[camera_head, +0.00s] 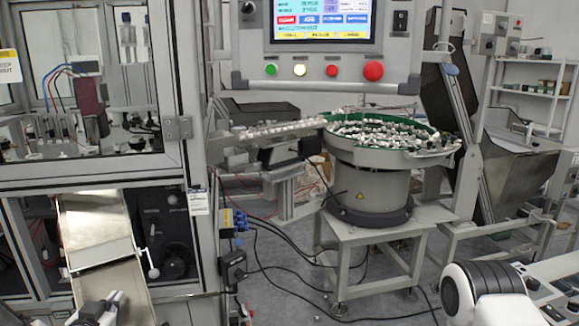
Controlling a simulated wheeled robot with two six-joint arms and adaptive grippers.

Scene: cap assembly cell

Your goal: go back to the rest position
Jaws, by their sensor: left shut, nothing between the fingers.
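My left gripper (104,306) shows at the bottom left edge, small and partly cut off. It is shut and empty, in front of the metal chute (98,235) of the glass-walled machine. My right gripper does not show; a white and black arm part of mine is at the bottom right.
The glass-walled machine (188,85) fills the left side. A bowl feeder (369,185) full of small parts stands on a metal frame in the middle. A control panel (318,72) with a screen and buttons hangs above. Cables lie on the grey floor (290,275).

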